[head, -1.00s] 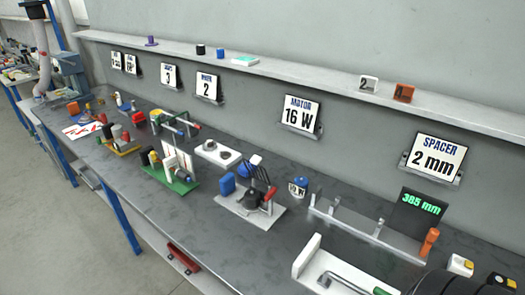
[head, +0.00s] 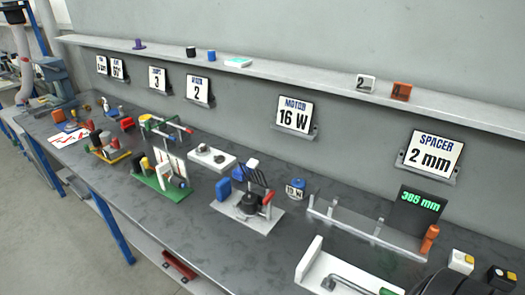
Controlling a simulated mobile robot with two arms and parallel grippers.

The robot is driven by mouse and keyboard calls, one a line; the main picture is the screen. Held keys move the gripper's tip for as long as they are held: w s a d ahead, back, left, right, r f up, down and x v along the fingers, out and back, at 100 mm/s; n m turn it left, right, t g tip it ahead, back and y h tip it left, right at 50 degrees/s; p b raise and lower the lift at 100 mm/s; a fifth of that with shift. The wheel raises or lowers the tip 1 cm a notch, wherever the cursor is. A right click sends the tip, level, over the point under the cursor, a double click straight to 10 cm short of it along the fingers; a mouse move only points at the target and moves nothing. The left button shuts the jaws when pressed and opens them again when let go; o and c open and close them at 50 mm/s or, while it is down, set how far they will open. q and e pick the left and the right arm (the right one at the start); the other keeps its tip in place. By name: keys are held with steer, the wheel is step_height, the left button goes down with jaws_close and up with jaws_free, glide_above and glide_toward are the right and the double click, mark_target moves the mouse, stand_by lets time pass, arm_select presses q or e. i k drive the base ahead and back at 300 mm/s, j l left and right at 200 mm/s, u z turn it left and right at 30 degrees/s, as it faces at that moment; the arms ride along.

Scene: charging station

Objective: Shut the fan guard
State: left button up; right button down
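The fan fixture stands on a light base plate (head: 262,222) in the middle of the bench. A black round fan or motor body (head: 250,204) sits on it. The black barred guard (head: 254,178) is tilted up above the body, so it stands open. A red handle-like part (head: 267,198) is at its right side. A blue block (head: 223,189) is at its left. Neither of my grippers is in view, and nothing touches the guard.
A measuring rail (head: 365,232) with a "385 mm" display (head: 418,206) is to the right. A white tray (head: 340,275) and a dark rounded shape (head: 450,281) are at bottom right. A green-based fixture (head: 160,188) stands to the left. Bare bench (head: 225,240) lies in front of the fan.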

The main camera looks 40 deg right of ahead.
mark_target(252, 163)
steer(key=i+j+z, duration=0.7)
steer(key=j, duration=0.2)
